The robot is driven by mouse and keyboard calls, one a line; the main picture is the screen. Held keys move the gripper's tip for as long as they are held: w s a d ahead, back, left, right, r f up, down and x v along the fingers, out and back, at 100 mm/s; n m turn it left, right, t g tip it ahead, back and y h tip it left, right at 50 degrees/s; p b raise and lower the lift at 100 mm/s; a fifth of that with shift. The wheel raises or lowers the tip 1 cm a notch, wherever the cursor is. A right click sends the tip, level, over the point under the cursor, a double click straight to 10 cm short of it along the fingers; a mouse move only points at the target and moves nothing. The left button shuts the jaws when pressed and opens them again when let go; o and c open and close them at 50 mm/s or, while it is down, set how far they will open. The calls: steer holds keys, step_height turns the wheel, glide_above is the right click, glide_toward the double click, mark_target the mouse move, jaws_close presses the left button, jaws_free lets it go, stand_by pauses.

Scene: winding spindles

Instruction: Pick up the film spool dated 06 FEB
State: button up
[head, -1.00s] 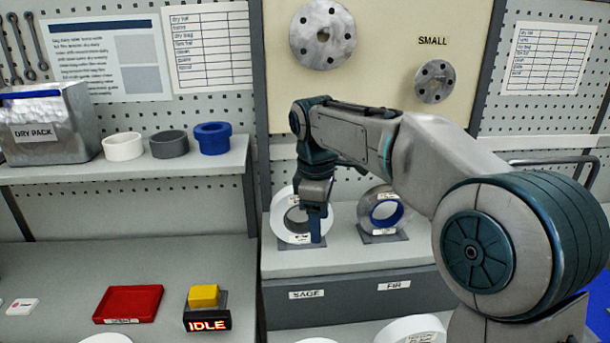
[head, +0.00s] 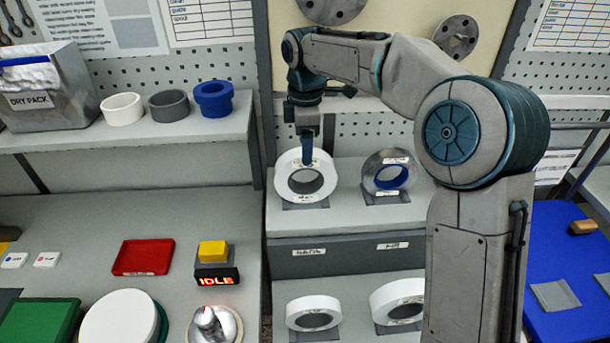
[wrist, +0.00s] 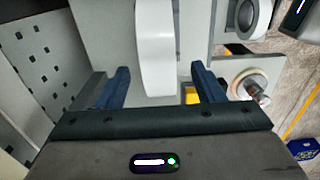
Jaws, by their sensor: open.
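Several film spools stand on the shelves in the head view; their date labels are too small to read. A white spool with a grey core (head: 294,176) stands upright on the upper shelf at the left. A clear spool with a blue core (head: 389,176) stands to its right. Two white spools, a left one (head: 313,302) and a right one (head: 385,298), stand on the lower shelf. My gripper (head: 320,180) is open at the upper left spool. In the wrist view, a white spool (wrist: 154,50) shows edge-on between the spread fingers (wrist: 158,75), with gaps on both sides.
A grey bench at the left holds a red tray (head: 143,257), a yellow button (head: 212,251) above an IDLE sign (head: 217,280), and a green-edged white disc (head: 120,318). A blue surface (head: 565,265) lies at the right. The pegboard wall stands close behind the upper shelf.

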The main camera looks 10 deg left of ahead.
steer(key=shift+a+f+p, duration=0.1)
steer(key=shift+f+p, duration=0.4)
steer(key=shift+f, duration=2.7)
steer(key=c, duration=1.2)
steer(key=shift+w+r, duration=0.1)
jaws_close()
